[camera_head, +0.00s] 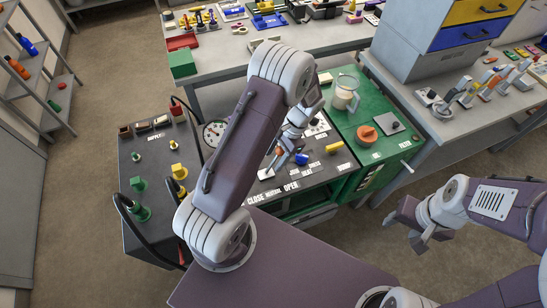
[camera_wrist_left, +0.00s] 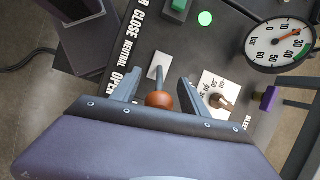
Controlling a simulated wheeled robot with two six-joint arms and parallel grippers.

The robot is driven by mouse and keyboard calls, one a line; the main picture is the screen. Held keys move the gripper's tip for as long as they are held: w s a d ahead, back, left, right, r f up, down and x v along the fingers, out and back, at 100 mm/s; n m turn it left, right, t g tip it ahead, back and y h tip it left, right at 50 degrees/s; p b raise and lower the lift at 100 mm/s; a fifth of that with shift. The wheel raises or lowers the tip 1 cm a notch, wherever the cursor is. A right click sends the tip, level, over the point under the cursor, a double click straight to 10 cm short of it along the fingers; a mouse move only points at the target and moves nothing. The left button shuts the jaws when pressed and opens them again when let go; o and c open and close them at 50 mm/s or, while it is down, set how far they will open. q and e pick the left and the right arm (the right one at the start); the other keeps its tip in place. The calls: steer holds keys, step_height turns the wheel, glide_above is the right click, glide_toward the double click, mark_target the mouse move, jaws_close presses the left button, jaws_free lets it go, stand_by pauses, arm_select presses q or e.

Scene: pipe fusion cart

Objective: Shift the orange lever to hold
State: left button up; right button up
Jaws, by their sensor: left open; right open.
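A lever with an orange-brown ball knob (camera_wrist_left: 160,99) stands on a pale plate (camera_wrist_left: 158,64) in the left wrist view. Beside it run the printed words CLOSE, NEUTRAL and OPEN; I see no legible "hold" mark. My left gripper (camera_wrist_left: 156,92) is open, with one finger on each side of the knob. Contact cannot be told. In the head view my left gripper (camera_head: 286,146) is over the dark panel and partly hides the lever, whose plate (camera_head: 265,174) shows below it. My right gripper (camera_head: 411,232) is open and empty at the right, away from the panel.
A pressure gauge (camera_wrist_left: 278,44), a dial plate with a small knob (camera_wrist_left: 223,101) and a purple block (camera_wrist_left: 268,98) are near the lever. A green panel (camera_head: 364,108) carries a jar (camera_head: 345,92) and an orange round knob (camera_head: 367,133). Black hoses stand at the panel's left.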

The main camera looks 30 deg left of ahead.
arm_select(q)
steer(key=shift+w+f, duration=0.1)
steer(key=shift+w, duration=0.1)
steer(key=shift+c, duration=1.2)
jaws_close()
steer(key=shift+a+r, duration=0.1)
steer(key=shift+r, duration=0.1)
